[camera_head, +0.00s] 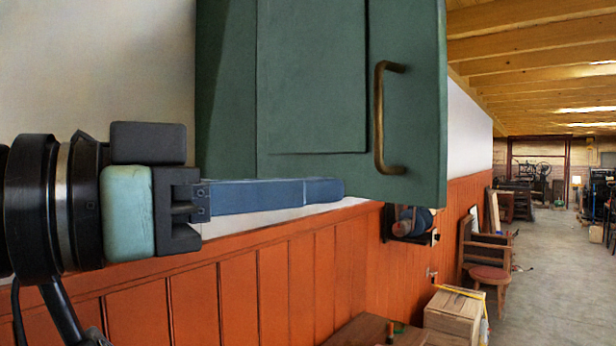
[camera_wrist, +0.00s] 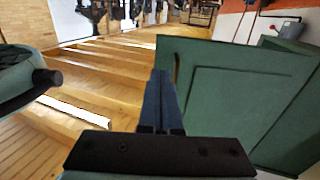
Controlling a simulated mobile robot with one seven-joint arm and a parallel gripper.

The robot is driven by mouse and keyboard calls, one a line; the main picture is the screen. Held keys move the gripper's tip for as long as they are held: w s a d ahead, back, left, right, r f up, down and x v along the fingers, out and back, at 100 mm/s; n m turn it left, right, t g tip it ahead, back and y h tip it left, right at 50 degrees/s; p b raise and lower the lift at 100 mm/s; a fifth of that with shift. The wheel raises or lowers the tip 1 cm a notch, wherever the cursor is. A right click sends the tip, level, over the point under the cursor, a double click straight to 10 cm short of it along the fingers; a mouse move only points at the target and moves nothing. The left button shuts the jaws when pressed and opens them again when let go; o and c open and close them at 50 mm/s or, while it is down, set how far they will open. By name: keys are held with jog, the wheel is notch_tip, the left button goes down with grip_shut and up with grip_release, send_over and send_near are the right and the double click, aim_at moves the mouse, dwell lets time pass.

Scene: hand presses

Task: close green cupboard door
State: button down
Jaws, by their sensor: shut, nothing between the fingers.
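The green cupboard door (camera_head: 312,80) fills the upper middle of the head view, with a recessed panel and a curved brass handle (camera_head: 379,118) near its right edge. Its bottom edge slants away from the wall line, so it appears to stand partly open. My gripper (camera_head: 340,189) comes in from the left, its blue fingers shut and empty. The fingertips overlap the door's lower edge in the picture; contact cannot be told. In the wrist view, my shut fingers (camera_wrist: 162,85) point upward, just left of the door (camera_wrist: 225,95). The cupboard's inside is hidden.
Orange wainscot panelling (camera_head: 240,285) runs along the wall below the cupboard. The concrete floor (camera_head: 545,285) to the right is mostly open.

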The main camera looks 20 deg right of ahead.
aim_at(428, 182)
jog(key=p+x, duration=0.5)
jog(key=x, duration=0.6)
jog(key=shift+d+r, duration=0.1)
jog(key=shift+r, duration=0.05)
jog(key=shift+w+d+p, duration=0.25)
jog(key=shift+d+p, duration=0.15)
jog(key=shift+d, duration=0.05)
jog(key=shift+d, duration=0.1)
